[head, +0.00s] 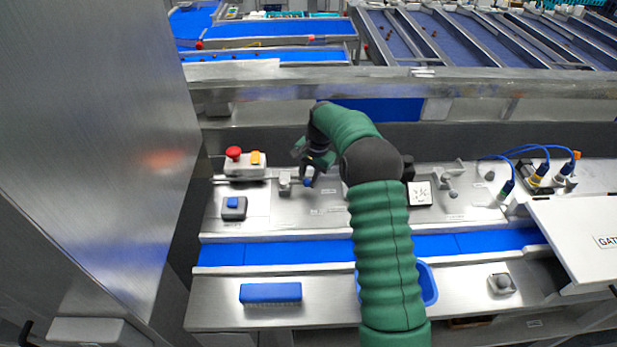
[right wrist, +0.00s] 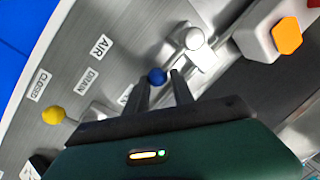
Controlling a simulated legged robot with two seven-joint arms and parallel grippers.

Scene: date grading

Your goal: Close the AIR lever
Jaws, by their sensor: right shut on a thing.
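The AIR lever has a blue ball knob, seen in the right wrist view (right wrist: 157,76) beside a metal valve fitting (right wrist: 193,42). In the head view the blue knob (head: 307,182) is at the back left of the steel panel. My right gripper (head: 310,174) reaches down over it. In the right wrist view its two fingers (right wrist: 160,84) are shut on the lever at the knob, which shows between the tips. An AIR label (right wrist: 102,45) lies on the panel nearby. The lever's arm is largely hidden. My left gripper is not in view.
A yellow knob (right wrist: 53,115) stands near the DRAIN (right wrist: 89,78) and CLOSED (right wrist: 40,86) labels. A box with a red button (head: 234,153) and an orange one (right wrist: 287,39) is close to the right gripper. A blue belt (head: 280,252) runs in front.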

